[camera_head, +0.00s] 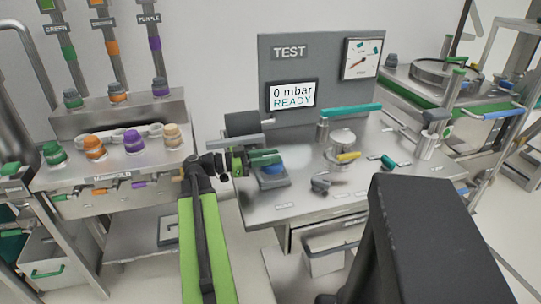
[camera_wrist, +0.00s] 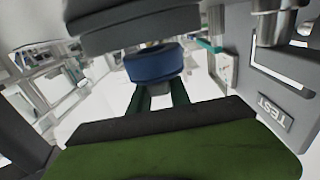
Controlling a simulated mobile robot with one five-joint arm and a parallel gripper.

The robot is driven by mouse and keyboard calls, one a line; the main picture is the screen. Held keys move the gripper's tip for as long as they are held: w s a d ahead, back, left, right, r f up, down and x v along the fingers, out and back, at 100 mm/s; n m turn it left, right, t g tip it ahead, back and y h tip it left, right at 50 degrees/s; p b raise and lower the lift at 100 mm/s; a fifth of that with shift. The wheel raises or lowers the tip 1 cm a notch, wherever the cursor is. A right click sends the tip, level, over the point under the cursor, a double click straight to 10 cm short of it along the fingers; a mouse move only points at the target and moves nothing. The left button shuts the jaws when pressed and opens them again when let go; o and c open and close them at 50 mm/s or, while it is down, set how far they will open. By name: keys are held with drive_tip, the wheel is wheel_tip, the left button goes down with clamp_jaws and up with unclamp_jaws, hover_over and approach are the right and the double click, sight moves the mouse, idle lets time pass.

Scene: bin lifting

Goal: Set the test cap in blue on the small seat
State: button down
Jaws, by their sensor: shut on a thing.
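The blue test cap (camera_head: 272,169) is at the tips of my gripper (camera_head: 268,158), at the left end of the test bench. In the wrist view the cap (camera_wrist: 153,66) shows as a squat blue ring at the ends of the two dark green fingers. My gripper is shut on it. A small grey seat block (camera_head: 268,182) is directly below the cap in the head view. The fingers hide part of the cap, and I cannot tell whether its underside touches the block.
The test panel (camera_head: 291,53) has a display (camera_head: 292,96) reading "0 mbar READY". The manifold (camera_head: 118,165) with coloured caps stands at left.

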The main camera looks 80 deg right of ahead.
drive_tip(key=shift+f+b, duration=1.3)
idle(0.6)
drive_tip(key=c, duration=1.1)
unclamp_jaws()
drive_tip(key=shift+o, duration=0.5)
drive_tip(key=o, duration=0.4)
drive_tip(key=shift+s, duration=0.1)
wheel_tip(320, 180, up, 9)
drive_tip(key=p, duration=0.9)
drive_tip(key=shift+r, duration=0.15)
